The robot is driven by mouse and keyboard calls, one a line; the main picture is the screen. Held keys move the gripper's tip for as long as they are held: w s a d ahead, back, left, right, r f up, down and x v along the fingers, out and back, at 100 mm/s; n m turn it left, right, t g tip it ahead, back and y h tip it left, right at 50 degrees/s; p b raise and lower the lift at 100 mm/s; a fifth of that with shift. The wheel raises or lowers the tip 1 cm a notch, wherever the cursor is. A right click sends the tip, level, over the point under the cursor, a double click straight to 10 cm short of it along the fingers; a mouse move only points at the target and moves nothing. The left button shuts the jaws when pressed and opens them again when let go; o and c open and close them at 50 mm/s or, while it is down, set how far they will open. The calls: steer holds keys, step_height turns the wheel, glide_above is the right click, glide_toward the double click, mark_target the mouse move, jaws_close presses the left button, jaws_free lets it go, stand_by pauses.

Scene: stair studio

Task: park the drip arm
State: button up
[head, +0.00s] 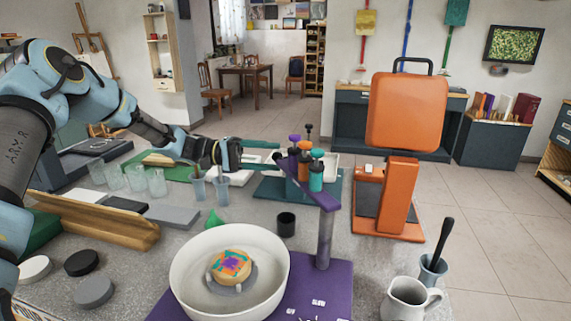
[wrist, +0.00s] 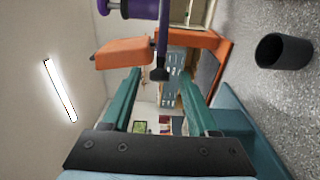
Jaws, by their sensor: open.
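The drip arm (head: 322,200) is a purple bar on an upright purple post, slanting back and left. In the wrist view a purple bar (wrist: 163,38) with a black end points towards me, and that end shows in the gap between my fingertips. My gripper (head: 278,154) is open, with its two teal fingers near the arm's far end. In the wrist view my gripper (wrist: 160,78) has its fingers apart. I cannot tell whether they touch the bar. Pump bottles with orange (head: 305,160) and teal tops overlap the arm in the head view.
A white bowl (head: 190,290) with a painted round piece stands on the purple base (head: 335,285). A black cup (head: 286,224) stands behind the bowl. An orange press (head: 405,110) is at right. Glasses (head: 157,183) and a wooden rack (head: 95,220) are at left. A jug (head: 408,298) is front right.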

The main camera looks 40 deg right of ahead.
steer(key=shift+b+v, duration=0.6)
steer(key=shift+v, duration=2.05)
steer(key=a+f+n+t+y, duration=0.3)
steer(key=a+f+t, duration=0.1)
steer(key=a, duration=0.6)
steer(key=a+f+n+t+y, duration=0.2)
steer(key=a+f+t+y, duration=0.25)
steer(key=a, duration=0.65)
steer(key=s+a+r+n+t+y, duration=0.1)
steer(key=s+a+n+t+y, duration=0.1)
steer(key=a, duration=1)
steer(key=s+a+r+n+t+y, duration=0.1)
steer(key=a+t, duration=0.4)
steer(key=a, duration=0.7)
steer(key=shift+s+r+n+y, duration=0.3)
steer(key=shift+s+n, duration=0.2)
steer(key=shift+s, duration=0.2)
steer(key=shift+a, duration=0.1)
